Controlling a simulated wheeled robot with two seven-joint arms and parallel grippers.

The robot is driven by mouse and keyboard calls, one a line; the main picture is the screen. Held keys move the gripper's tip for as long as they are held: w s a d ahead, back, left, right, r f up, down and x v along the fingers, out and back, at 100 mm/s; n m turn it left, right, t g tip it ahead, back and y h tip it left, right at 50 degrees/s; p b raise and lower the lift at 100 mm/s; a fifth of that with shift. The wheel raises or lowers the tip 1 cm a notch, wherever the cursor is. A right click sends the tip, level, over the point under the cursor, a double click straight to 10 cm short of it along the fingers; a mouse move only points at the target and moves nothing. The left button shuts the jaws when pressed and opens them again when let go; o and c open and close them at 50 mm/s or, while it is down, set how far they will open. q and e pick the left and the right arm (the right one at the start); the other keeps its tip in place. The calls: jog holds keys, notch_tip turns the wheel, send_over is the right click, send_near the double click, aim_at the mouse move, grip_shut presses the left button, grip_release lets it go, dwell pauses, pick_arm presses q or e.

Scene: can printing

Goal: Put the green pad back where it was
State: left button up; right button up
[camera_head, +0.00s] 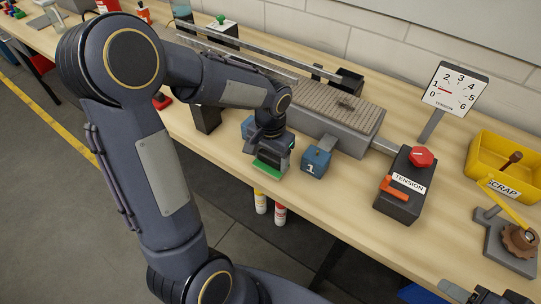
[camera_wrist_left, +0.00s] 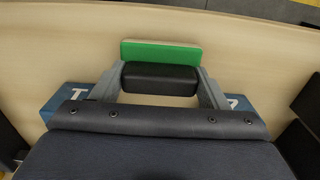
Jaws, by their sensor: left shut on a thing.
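In the left wrist view the green pad (camera_wrist_left: 160,53) lies just beyond the black grip (camera_wrist_left: 160,78). Whether its underside touches the bench is hidden. A dark part at the bottom right edge (camera_head: 485,296) may be my right gripper; its jaws are not clear.
Another blue block (camera_head: 248,127) stands behind my left gripper. A grey machine with a ribbed bed (camera_head: 340,110) is behind. The tension box (camera_head: 404,187), dial (camera_head: 455,90) and yellow scrap bin (camera_head: 507,165) stand to the right. Bare bench lies in front of the tension box.

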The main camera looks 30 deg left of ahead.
aim_at(271, 156)
pick_arm(q)
jog(key=o, duration=0.5)
jog(key=shift+f, duration=0.15)
jog(key=o, duration=0.5)
jog(key=shift+c, duration=0.2)
notch_tip(271, 156, up, 11)
jog(key=s+d+n+t+h, duration=0.2)
jog(key=s+d+t+h, duration=0.1)
jog(key=s, duration=1.4)
jog(key=d+t, duration=0.1)
jog(key=t, duration=0.1)
jog(key=shift+n+t+h, duration=0.3)
jog(key=shift+n+h, duration=0.1)
